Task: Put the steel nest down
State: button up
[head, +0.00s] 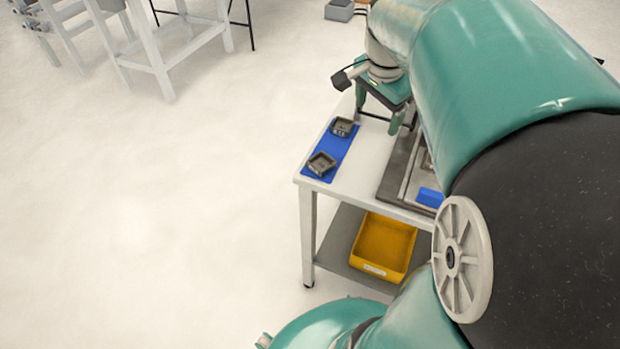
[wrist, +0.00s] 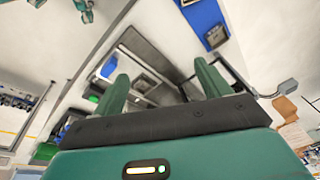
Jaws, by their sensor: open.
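Two dark grey, square, hollow metal pieces that look like steel nests rest on a blue mat (head: 333,148) on the white table. The far nest (head: 343,127) is at the mat's back end and the near nest (head: 321,164) at its front end. One nest (wrist: 215,37) also shows on the mat in the wrist view. My gripper (head: 380,112) is open and empty, above the table to the right of the mat. In the wrist view my gripper's fingers (wrist: 160,86) are wide apart, with a metal tray beyond them.
A grey metal tray (head: 391,185) lies on the table right of the mat, partly hidden by my arm. A blue piece (head: 429,197) is at its near end. A yellow bin (head: 383,245) stands on the lower shelf. The floor left of the table is clear.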

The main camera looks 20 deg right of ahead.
jog(key=s+a+n+t, duration=0.2)
jog(key=s+a+n, duration=0.3)
jog(key=a+n, duration=0.2)
jog(key=s+a+f+n+t+y, duration=0.1)
jog(key=s+a+n, duration=0.4)
jog(key=a+n, duration=0.3)
jog(key=a, duration=0.4)
jog(key=shift+a+f+n+t+y, duration=0.2)
jog(key=shift+a+n+t+y, duration=0.1)
jog(key=shift+t, duration=0.1)
jog(key=shift+s, duration=0.15)
jog(key=shift+c, duration=0.5)
jog(key=c, duration=0.7)
jog(key=shift+d, duration=0.2)
jog(key=shift+c, duration=0.4)
